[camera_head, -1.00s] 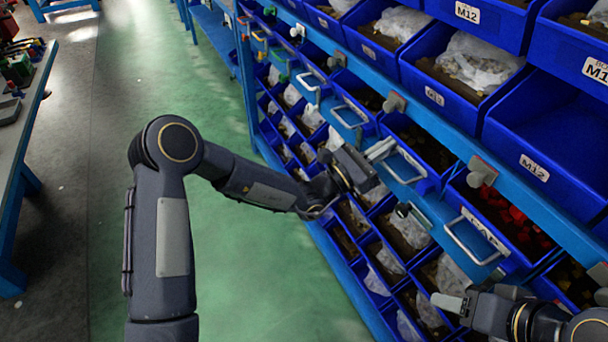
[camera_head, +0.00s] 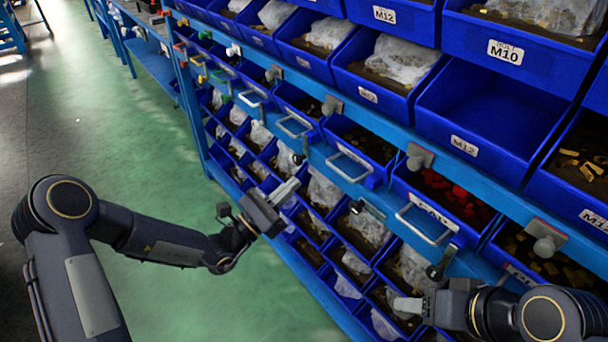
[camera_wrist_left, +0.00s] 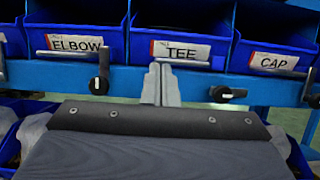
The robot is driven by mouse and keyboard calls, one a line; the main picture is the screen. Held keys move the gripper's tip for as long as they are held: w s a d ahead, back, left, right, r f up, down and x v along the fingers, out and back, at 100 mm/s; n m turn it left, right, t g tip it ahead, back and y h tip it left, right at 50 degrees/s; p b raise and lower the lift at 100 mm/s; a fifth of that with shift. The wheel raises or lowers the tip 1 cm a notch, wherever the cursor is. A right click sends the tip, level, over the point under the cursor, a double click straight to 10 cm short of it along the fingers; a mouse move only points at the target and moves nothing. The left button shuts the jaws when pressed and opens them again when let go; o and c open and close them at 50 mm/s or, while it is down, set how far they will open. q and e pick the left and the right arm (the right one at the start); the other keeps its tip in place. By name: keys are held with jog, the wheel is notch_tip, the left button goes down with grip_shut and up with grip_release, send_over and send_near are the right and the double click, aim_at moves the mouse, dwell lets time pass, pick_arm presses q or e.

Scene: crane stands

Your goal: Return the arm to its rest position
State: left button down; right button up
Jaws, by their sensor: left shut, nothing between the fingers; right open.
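My left arm (camera_head: 175,245) comes in from the left in the head view, bent at the elbow. Its gripper (camera_head: 288,189) is shut and empty in front of the rack's lower bins, apart from the pull handles as far as I can see. In the left wrist view the closed fingers (camera_wrist_left: 161,84) point at the bin labelled TEE (camera_wrist_left: 180,50), between the ELBOW bin (camera_wrist_left: 75,42) and the CAP bin (camera_wrist_left: 273,62). My right gripper (camera_head: 404,305) is open at the lower right of the head view, in front of the lower bins; nothing shows in it.
A blue rack (camera_head: 395,130) of blue bins fills the right side. Wire handles (camera_head: 427,220) and grey knobs (camera_head: 419,157) stick out from its front. One M12 bin (camera_head: 490,125) looks empty; a bin with red parts (camera_head: 450,195) is lower. The green floor (camera_head: 120,140) at left is clear.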

pick_arm(q)
jog(key=s+a+r+m+g+y+p, duration=0.1)
jog(key=s+r+m+g+p, duration=0.1)
jog(key=s+r+m+g, duration=0.45)
jog(key=s+a+r+m+g+y+p, duration=0.1)
jog(key=s+r+m+g+p, duration=0.25)
jog(key=s+m+g, duration=0.6)
jog(key=s+a+m+t+y+p, duration=0.2)
jog(key=s+a+y, duration=0.4)
jog(key=a, duration=0.3)
jog(key=s+a+m+t+y+p, duration=0.2)
jog(key=s+a+m+t+y, duration=0.3)
jog(key=a, duration=0.3)
jog(key=shift+s+a+r+t+y, duration=0.4)
jog(key=shift+s+t+y, duration=0.3)
jog(key=shift+s+t, duration=0.1)
